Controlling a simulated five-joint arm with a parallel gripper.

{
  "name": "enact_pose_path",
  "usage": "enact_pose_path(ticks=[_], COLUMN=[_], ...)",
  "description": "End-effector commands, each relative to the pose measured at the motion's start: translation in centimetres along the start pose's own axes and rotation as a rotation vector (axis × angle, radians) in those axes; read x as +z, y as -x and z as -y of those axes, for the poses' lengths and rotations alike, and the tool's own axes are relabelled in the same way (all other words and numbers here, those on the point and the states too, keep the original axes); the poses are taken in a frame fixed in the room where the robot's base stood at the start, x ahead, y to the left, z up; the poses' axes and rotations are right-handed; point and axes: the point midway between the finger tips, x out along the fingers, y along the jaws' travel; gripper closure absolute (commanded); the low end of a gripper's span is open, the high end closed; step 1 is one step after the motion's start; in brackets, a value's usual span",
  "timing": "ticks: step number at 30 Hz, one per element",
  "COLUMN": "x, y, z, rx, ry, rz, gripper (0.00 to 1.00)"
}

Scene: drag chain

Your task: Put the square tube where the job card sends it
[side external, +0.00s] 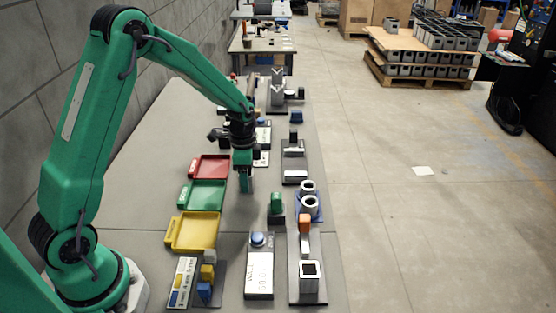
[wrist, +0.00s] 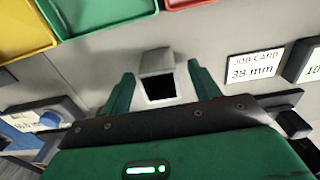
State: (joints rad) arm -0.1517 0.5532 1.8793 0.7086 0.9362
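The grey square tube (wrist: 155,62) is in the wrist view, its dark square opening facing the camera. It lies between the two green fingers of my gripper (wrist: 162,92), with a gap showing on each side. My gripper is open and not closed on it. In the side view my gripper (side external: 246,182) points down at the table beside the red and green trays, and hides the tube. The white job card (wrist: 254,65) reads "38 mm" and is right of the fingers in the wrist view.
Red (side external: 209,167), green (side external: 203,195) and yellow (side external: 193,231) trays line the table's left. A plate with a blue button (side external: 258,240) is nearer the camera. Fixtures, including a square-holed block (side external: 310,288) and round rings (side external: 308,203), stand to the right.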

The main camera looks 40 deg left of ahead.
Motion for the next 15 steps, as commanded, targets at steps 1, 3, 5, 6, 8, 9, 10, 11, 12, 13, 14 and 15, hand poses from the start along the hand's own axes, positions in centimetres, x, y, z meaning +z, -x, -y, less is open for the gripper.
enact_pose_path(ticks=[1,3,5,6,8,9,10,11,12,13,14,15], x=[0.0,0.0,0.0,0.0,0.0,0.0,0.0,0.0,0.0,0.0,0.0,0.0], y=[-0.1,0.0,0.1,0.3,0.6,0.9,1.1,1.4,1.8,2.2,2.5,3.1], z=[0.0,0.0,0.0,0.0,0.0,0.0,0.0,0.0,0.1,0.1,0.0,0.1], rx=[0.001,0.001,0.000,0.000,-0.001,-0.001,0.000,-0.001,-0.002,-0.002,-0.002,-0.002], ry=[0.000,0.000,0.000,0.000,0.000,0.000,0.000,0.000,0.000,0.000,0.000,0.000], rz=[0.001,0.001,0.000,0.000,-0.001,0.000,0.000,-0.001,-0.002,-0.002,-0.001,-0.002], gripper=[0.38,0.38,0.38,0.38,0.38,0.38,0.38,0.38,0.38,0.38,0.38,0.38])
